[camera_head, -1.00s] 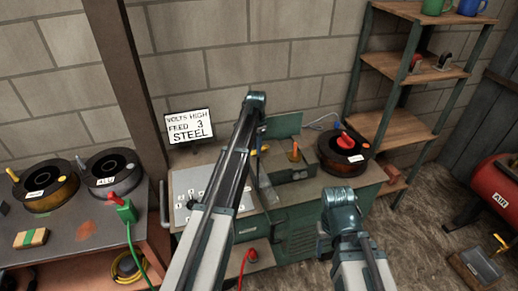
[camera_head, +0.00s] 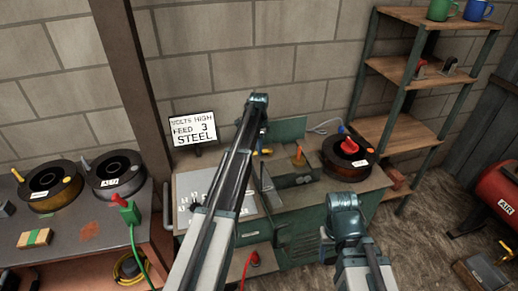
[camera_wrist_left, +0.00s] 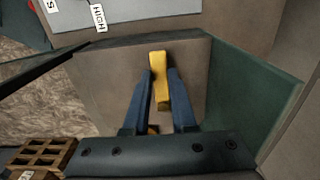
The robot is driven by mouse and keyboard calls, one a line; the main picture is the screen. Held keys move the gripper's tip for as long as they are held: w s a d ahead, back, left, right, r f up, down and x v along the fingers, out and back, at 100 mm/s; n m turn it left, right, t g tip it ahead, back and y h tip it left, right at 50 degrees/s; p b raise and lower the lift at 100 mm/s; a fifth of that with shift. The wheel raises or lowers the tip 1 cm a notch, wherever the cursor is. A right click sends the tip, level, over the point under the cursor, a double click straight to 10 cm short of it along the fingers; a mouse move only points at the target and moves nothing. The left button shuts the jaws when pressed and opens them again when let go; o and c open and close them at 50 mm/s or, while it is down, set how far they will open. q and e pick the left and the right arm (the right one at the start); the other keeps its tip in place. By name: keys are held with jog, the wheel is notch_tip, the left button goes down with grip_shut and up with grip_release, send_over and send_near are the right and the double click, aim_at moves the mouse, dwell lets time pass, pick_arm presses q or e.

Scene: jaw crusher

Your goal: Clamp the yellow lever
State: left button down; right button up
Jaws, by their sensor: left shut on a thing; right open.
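The yellow lever (camera_wrist_left: 158,78) stands upright between the two blue fingers of my left gripper (camera_wrist_left: 160,80) in the left wrist view. The fingers are shut on it from both sides, near its upper part. In the head view my left arm hides most of this spot, and a small yellow bit (camera_head: 265,152) shows just right of the arm. My right gripper (camera_head: 328,248) is low in front of the green cabinet, below its wrist, with its fingertips hard to see. It is apart from the lever.
The green machine cabinet (camera_head: 300,232) carries an orange lever (camera_head: 299,156) and a black spool with a red handle (camera_head: 347,155). A sign (camera_head: 193,128) reads VOLTS HIGH, FEED 3, STEEL. A side table (camera_head: 75,215) with two spools stands left; wooden shelves (camera_head: 405,72) stand right.

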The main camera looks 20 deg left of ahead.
pick_arm(q)
jog(key=c, duration=0.7)
grip_release()
jog(key=shift+r, duration=0.1)
notch_tip(320, 180, up, 14)
jog(key=p, duration=1.3)
jog(key=shift+f+p, duration=0.2)
jog(key=shift+p, duration=0.2)
